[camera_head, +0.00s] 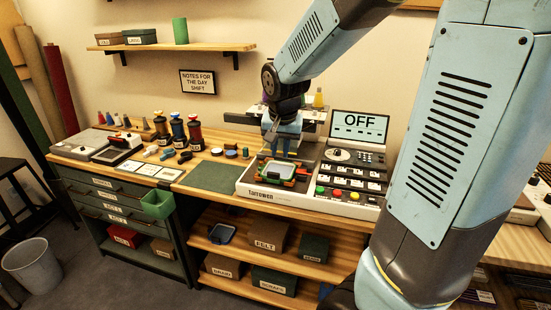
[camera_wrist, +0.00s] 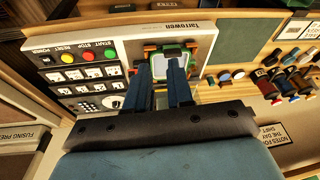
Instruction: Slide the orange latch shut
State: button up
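A green-rimmed frame (camera_head: 279,171) with a pale centre sits in the left bay of the white Tarrowen machine (camera_head: 262,192). Orange pieces (camera_head: 263,182) show at its edge; I cannot tell which is the latch or how far it is slid. In the wrist view the frame (camera_wrist: 174,53) lies just beyond the fingertips, with small orange bits at its sides. My gripper (camera_head: 288,155) points down over the back of the frame. In the wrist view its two dark blue fingers (camera_wrist: 160,62) are apart with nothing between them. I cannot tell whether they touch anything.
The control panel (camera_head: 350,180) with coloured buttons and switches is right of the frame; the display behind (camera_head: 360,126) reads OFF. A green mat (camera_head: 214,177) lies clear to the left. Spools (camera_head: 195,132) and small tools stand farther left.

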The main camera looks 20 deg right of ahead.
jog(key=s+r, duration=0.2)
jog(key=s+r+n, duration=0.1)
jog(key=s+r, duration=0.1)
jog(key=s, duration=0.1)
jog(key=s+d+r+n+t, duration=0.1)
jog(key=s+r, duration=0.1)
jog(key=s, duration=0.1)
jog(key=shift+y, duration=0.3)
grip_shut()
jog(key=s+a+r+n+t, duration=0.1)
jog(key=s+r+n, duration=0.2)
jog(key=s, duration=0.8)
jog(key=shift+s+r, duration=0.2)
jog(key=shift+r, duration=0.25)
